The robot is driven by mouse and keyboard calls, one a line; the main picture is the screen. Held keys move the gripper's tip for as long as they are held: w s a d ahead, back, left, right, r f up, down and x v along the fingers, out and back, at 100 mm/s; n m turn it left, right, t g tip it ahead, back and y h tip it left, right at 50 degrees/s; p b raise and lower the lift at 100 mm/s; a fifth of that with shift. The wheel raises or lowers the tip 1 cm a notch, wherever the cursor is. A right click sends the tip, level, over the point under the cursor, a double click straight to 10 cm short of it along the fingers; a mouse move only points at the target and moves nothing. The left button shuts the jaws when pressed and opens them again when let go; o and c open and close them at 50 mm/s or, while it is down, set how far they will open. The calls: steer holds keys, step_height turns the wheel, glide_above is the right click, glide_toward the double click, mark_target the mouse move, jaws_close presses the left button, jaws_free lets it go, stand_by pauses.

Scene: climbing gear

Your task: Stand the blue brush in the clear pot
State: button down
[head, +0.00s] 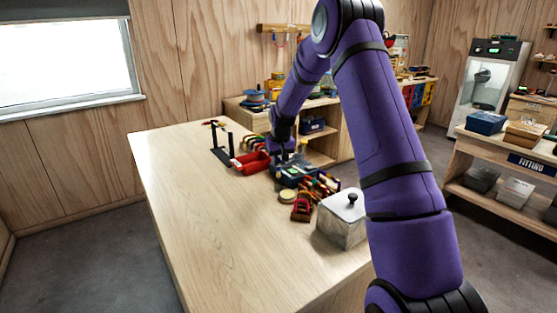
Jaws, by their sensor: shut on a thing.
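My gripper (283,156) points down over the back right part of the table, among the gear. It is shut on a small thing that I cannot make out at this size. I cannot pick out the blue brush; my gripper and the clutter around it may hide it. I cannot pick out the clear pot with certainty either. A small pale, greyish shape (302,148) shows just right of the gripper, too small to identify.
A red tray (252,162) and black upright stand (222,152) are left of my gripper. A dark blue box (292,176), colourful gear (322,185), a tan roll (287,197) and a lidded metal box (343,222) are nearer. The wooden table's (205,215) left and front are clear.

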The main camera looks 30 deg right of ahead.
mark_target(279, 170)
steer(key=shift+f, duration=2.1)
stand_by(0.6)
steer(key=c, duration=0.9)
jaws_free()
steer(key=shift+c, duration=0.2)
step_height(279, 170, up, 11)
steer(key=s, duration=0.2)
steer(key=shift+a+f, duration=0.15)
